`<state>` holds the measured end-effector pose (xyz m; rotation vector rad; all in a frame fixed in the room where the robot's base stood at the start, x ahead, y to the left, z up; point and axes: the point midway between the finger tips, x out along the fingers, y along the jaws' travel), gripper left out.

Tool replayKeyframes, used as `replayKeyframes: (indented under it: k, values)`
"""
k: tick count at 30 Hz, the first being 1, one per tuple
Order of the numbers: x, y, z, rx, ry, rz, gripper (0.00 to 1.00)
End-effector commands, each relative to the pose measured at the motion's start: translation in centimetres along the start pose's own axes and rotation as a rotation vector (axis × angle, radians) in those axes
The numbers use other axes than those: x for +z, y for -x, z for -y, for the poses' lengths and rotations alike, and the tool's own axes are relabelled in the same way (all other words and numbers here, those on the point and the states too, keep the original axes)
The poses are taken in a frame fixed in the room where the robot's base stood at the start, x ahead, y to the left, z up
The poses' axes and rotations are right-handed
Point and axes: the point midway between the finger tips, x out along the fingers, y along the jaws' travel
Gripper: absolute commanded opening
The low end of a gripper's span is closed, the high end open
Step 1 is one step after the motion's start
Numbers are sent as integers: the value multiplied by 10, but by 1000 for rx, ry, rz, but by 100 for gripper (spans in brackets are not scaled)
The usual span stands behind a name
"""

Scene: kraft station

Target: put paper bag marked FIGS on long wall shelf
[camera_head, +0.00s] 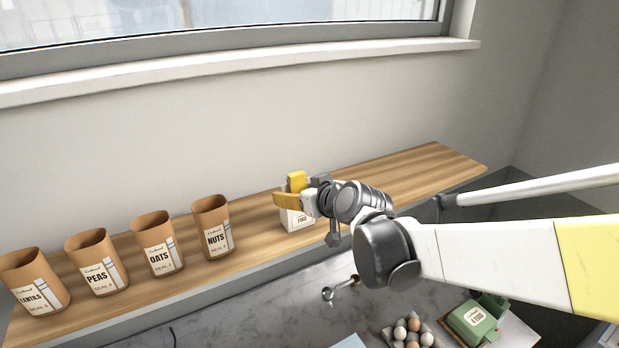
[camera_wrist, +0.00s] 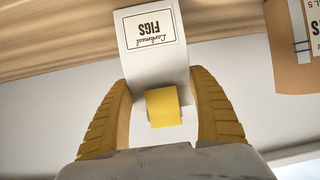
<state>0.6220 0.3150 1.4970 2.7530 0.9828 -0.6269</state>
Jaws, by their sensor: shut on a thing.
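The white paper bag marked FIGS (camera_head: 297,218) is at the middle of the long wooden wall shelf (camera_head: 400,170), upright in the head view. My gripper (camera_head: 302,195) is shut on its upper part. In the wrist view, the bag (camera_wrist: 151,62) shows upside down between my two yellow fingers (camera_wrist: 164,112), with a yellow block at its upper end. The bag's base is at or just above the shelf board; I cannot tell whether it touches. My gripper hides part of the bag in the head view.
Open kraft bags marked LENTILS (camera_head: 34,283), PEAS (camera_head: 97,264), OATS (camera_head: 158,245) and NUTS (camera_head: 213,228) stand left on the shelf. The shelf's right part is clear. Below, the grey counter holds eggs (camera_head: 408,332) and a green carton (camera_head: 470,321).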

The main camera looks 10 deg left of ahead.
Motion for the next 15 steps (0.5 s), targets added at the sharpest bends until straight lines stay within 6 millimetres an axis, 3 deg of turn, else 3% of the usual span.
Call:
replayKeyframes:
  k: [3,4,6,15]
  values:
    - [3,-2,0,0,0,0,27]
    - [4,-2,0,0,0,0,71]
    - [3,-1,0,0,0,0,91]
    - [2,-1,0,0,0,0,91]
